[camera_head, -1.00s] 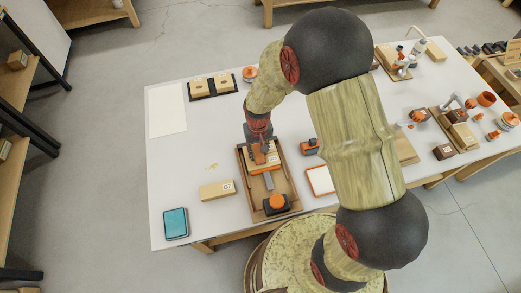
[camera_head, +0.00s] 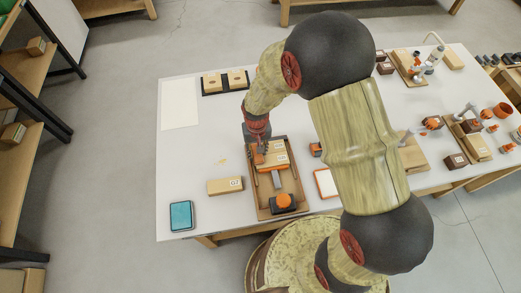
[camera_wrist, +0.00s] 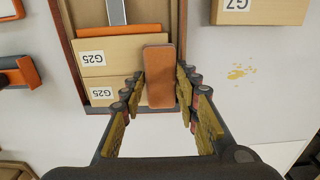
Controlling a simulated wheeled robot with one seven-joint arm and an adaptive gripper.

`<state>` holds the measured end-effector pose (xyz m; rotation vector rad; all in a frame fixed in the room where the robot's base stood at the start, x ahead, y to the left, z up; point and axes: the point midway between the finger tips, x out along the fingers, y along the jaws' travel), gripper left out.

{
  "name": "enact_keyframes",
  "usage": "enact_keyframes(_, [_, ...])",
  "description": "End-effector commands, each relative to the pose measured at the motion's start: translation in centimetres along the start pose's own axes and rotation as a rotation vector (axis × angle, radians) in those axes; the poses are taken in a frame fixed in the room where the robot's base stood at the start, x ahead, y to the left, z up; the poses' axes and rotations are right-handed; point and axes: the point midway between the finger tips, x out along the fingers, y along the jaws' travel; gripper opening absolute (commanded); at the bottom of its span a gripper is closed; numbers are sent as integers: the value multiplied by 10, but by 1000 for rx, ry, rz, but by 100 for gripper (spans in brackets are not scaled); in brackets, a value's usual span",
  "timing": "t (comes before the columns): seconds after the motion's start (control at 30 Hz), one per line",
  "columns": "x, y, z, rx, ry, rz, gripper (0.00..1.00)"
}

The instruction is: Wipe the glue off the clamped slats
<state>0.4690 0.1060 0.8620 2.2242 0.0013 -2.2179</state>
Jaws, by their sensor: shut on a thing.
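Two pale wooden slats (camera_wrist: 110,56) labelled G25 lie side by side in a brown wooden tray (camera_head: 256,188). They also show in the head view (camera_head: 276,157). A clamp with a grey bar (camera_wrist: 116,12) and an orange knob (camera_head: 284,200) lies against them. My gripper (camera_head: 259,147) is at the tray's far left part. In the wrist view my gripper (camera_wrist: 160,80) is shut on an orange-brown block (camera_wrist: 160,70), which overlaps the right end of the slats. Whether it touches them, and any glue on them, I cannot tell.
A yellowish splotch (camera_wrist: 240,72) is on the white table beside the tray. A block labelled G7 (camera_head: 225,185), a teal-topped box (camera_head: 181,216), a white sheet (camera_head: 180,104) and an orange-framed pad (camera_head: 326,183) stand around.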

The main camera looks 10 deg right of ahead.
Motion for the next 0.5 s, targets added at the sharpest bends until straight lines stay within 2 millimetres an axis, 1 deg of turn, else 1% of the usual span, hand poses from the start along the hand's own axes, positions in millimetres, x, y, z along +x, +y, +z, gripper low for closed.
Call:
enact_keyframes(0.33, [0, 0, 2, 1, -3, 0, 11])
enact_keyframes(0.5, [-9, 0, 1, 1, -2, 0, 11])
